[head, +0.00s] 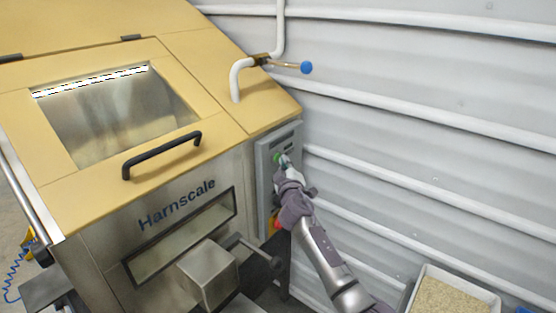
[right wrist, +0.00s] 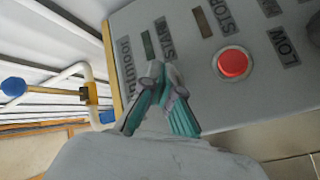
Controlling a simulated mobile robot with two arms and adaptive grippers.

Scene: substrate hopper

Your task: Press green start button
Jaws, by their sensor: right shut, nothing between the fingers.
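The grey control panel (head: 263,170) is on the right side of the hopper machine. The green start button (head: 277,158) shows as a small green spot on its upper part in the head view. My right gripper (head: 285,160) is shut and empty, its tips right at that button; contact cannot be told. In the right wrist view the shut fingertips (right wrist: 153,72) are over the panel below the START label (right wrist: 164,38) and hide the button. A red button (right wrist: 233,63) is beside them, below the STOP label (right wrist: 222,13). My left gripper is not in view.
The yellow-topped hopper (head: 215,60) has a black handle (head: 162,156) on its lid. A pipe with a blue-knobbed lever (head: 306,67) stands above the panel. A corrugated wall (head: 420,120) is close on the right. A bin of granules (head: 412,298) is at lower right.

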